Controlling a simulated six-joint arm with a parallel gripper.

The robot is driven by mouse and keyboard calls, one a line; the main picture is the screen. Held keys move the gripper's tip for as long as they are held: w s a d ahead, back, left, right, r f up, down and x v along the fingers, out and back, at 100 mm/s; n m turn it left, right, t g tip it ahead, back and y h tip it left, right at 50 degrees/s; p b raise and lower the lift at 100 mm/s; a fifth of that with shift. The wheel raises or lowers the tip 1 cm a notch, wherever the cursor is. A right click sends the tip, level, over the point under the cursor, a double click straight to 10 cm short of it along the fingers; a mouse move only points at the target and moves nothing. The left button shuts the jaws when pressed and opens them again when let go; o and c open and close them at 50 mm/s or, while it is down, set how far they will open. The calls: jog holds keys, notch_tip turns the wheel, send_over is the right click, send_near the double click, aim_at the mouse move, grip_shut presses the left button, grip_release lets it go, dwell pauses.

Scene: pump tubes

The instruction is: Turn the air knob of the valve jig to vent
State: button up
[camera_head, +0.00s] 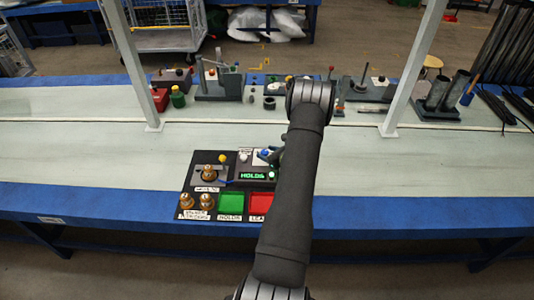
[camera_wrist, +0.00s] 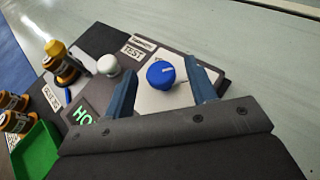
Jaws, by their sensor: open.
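The valve jig (camera_head: 188,200) is a black board on the near side of the bench, partly hidden by my arm in the head view. A blue round knob (camera_wrist: 160,74) sits on a pale plate (camera_wrist: 150,100) beside a "TEST" label (camera_wrist: 131,51). Which knob is the air knob cannot be read. My gripper (camera_wrist: 159,65) is open, with one finger on each side of the blue knob. Contact cannot be told. A pale grey knob (camera_wrist: 108,65) stands left of the gripper. A display (camera_head: 253,176) on the jig reads "HOLDS" in green.
The jig also carries brass fittings (camera_head: 207,201), a green tray (camera_head: 231,203) and a red tray (camera_head: 260,203). Several fixtures, including a grey stand (camera_head: 220,86), line the bench's back. Two pale posts (camera_head: 137,65) rise from the bench. The bench left of the jig is clear.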

jog(key=shift+w+a, duration=0.15)
jog(key=c, duration=1)
jog(key=shift+o, duration=0.2)
